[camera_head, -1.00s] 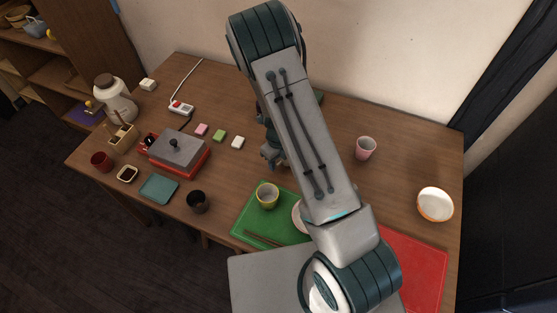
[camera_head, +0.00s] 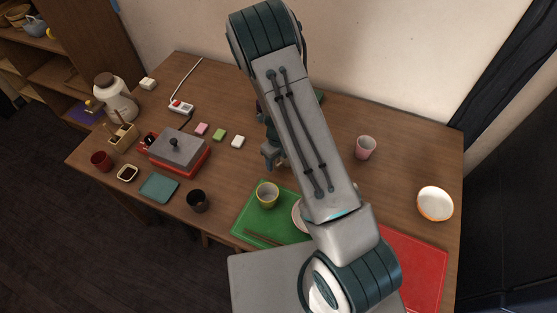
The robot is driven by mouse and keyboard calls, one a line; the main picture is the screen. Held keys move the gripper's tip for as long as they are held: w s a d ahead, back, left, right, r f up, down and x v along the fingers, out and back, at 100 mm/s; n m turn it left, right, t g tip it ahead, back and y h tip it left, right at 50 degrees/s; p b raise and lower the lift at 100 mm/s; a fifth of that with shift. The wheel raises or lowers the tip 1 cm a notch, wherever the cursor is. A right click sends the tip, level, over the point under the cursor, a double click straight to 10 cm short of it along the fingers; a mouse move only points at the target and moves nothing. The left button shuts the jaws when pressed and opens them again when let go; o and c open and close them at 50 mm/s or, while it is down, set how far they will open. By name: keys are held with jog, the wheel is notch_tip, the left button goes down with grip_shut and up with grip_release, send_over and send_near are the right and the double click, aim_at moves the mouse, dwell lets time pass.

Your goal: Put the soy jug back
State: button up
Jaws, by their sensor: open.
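I cannot pick out the soy jug for certain. A large cream jug with a brown lid (camera_head: 115,100) stands at the table's back left, and a small dish of dark liquid (camera_head: 127,173) sits at the front left. My gripper (camera_head: 270,163) is open, partly hidden behind my own arm, above the middle of the table. It is to the right of the white block and behind the yellow cup (camera_head: 267,195). Nothing shows between its fingers. My arm covers part of the table behind and right of it.
A red grill box with grey lid (camera_head: 179,152), a wooden caddy (camera_head: 123,136), a dark red cup (camera_head: 101,161) and a black cup (camera_head: 198,201) fill the left. A green mat (camera_head: 245,222), pink cup (camera_head: 366,148), white bowl (camera_head: 435,204) and red mat (camera_head: 428,262) lie rightward.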

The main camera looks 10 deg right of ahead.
notch_tip(320, 180, up, 11)
jog(key=shift+r, duration=0.1)
jog(key=s+r+n+t+y, duration=0.1)
jog(key=s+r+n, duration=0.3)
jog(key=r+n, duration=0.35)
jog(key=s+r+n+y, duration=0.1)
jog(key=s+r+n, duration=0.3)
jog(key=r+n, duration=0.4)
jog(key=s+d+r+n+t+h, duration=0.2)
jog(key=s+d+r+n, duration=0.2)
jog(key=s+r+n, duration=0.5)
jog(key=shift+s+r+n+t, duration=0.35)
jog(key=shift+s+n, duration=1.5)
jog(key=shift+n, duration=0.8)
